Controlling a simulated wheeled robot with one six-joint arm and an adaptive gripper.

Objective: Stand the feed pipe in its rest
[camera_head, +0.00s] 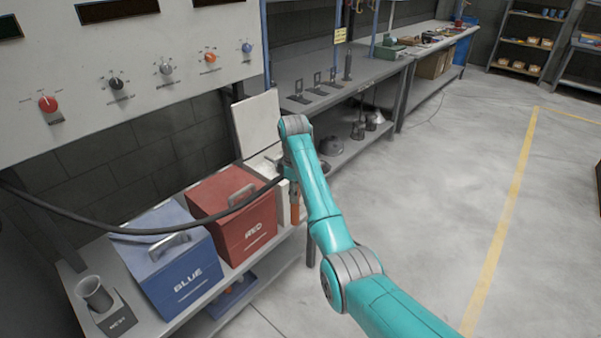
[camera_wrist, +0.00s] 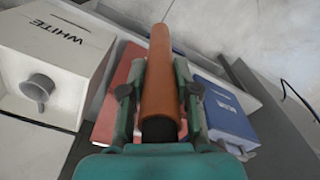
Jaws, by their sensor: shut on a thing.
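The feed pipe is an orange tube (camera_wrist: 160,70) with a black lower end, held between the two fingers of my gripper (camera_wrist: 158,90) in the wrist view. In the head view, the orange pipe (camera_head: 295,213) hangs beside the shelf edge, right of the red box. My gripper (camera_head: 290,178) is shut on it, partly hidden by my arm. A black hose (camera_head: 150,231) runs from the left to the gripper. The rest appears to be the grey cup on a dark labelled base (camera_head: 118,320) at the shelf's front left. Its cup looks empty; its label is blurred.
A blue box (camera_head: 180,272) and a red box (camera_head: 245,235), both with handles, stand between the rest and my gripper. A white box with a raised lid (camera_head: 257,130) is behind. A control panel (camera_head: 120,80) overhangs the shelf. The floor at right is clear.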

